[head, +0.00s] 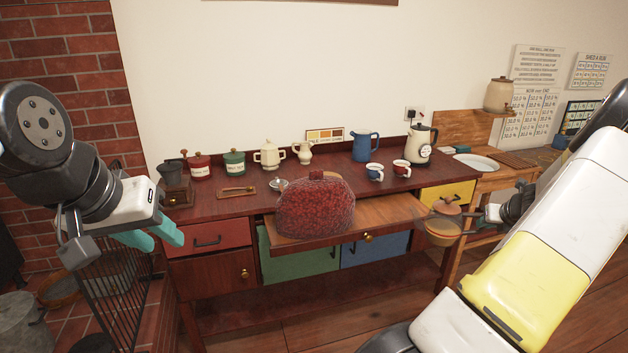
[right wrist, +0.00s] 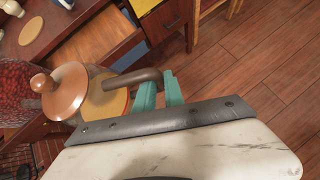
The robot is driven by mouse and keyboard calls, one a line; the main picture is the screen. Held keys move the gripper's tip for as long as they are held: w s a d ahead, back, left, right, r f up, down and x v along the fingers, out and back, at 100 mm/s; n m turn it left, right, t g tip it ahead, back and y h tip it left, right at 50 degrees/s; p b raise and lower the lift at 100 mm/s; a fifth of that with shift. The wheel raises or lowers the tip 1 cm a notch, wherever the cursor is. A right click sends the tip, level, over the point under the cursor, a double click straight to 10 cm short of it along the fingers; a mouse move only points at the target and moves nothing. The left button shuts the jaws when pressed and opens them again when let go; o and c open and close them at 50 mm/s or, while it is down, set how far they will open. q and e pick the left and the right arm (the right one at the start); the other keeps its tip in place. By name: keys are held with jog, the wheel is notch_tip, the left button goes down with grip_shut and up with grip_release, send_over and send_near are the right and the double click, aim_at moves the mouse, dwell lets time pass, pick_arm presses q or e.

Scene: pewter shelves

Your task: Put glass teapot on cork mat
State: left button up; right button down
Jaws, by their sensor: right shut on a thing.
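The glass teapot (head: 441,228), clear amber with a round brown knobbed lid, is held by its handle in my right gripper (head: 484,213). It is in the air in front of the sideboard's right end. In the right wrist view the teal fingers (right wrist: 157,93) close on the brown handle of the teapot (right wrist: 108,98). My left gripper (head: 168,242) hangs empty at the sideboard's left front, its teal fingers apart. A round tan disc (right wrist: 32,28) in the right wrist view may be the cork mat. I cannot pick the mat out surely in the head view.
A red tea cosy (head: 315,208) stands on the pulled-out board (head: 385,213), left of the teapot. Canisters, a cream pot, a blue jug (head: 366,147), mugs and a white flask (head: 421,145) stand behind. A side table at right holds a white plate (head: 477,162).

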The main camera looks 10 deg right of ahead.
aim_at(461, 225)
jog(key=shift+n, duration=0.3)
jog(key=a, duration=0.2)
jog(key=w+a, duration=0.1)
jog(key=a, duration=0.5)
jog(key=shift+w+a+f, duration=0.1)
jog(key=shift+w+f, duration=0.15)
jog(key=shift+w, duration=0.05)
jog(key=shift+a+r+y, duration=0.1)
jog(key=shift+a+y, duration=0.2)
jog(key=shift+a, duration=0.05)
jog(key=w+a+n, duration=0.1)
jog(key=w+a, duration=0.1)
jog(key=a, duration=1.2)
jog(key=w+a+f+n+y, duration=0.1)
jog(key=w+a, duration=0.2)
jog(key=a, duration=1.1)
jog(key=w+a+y, duration=0.1)
jog(key=w+a, duration=0.2)
jog(key=a, duration=1.1)
jog(key=shift+a+f+n+t, duration=0.25)
jog(key=shift+a+n+t, duration=0.05)
jog(key=shift+a+n, duration=0.1)
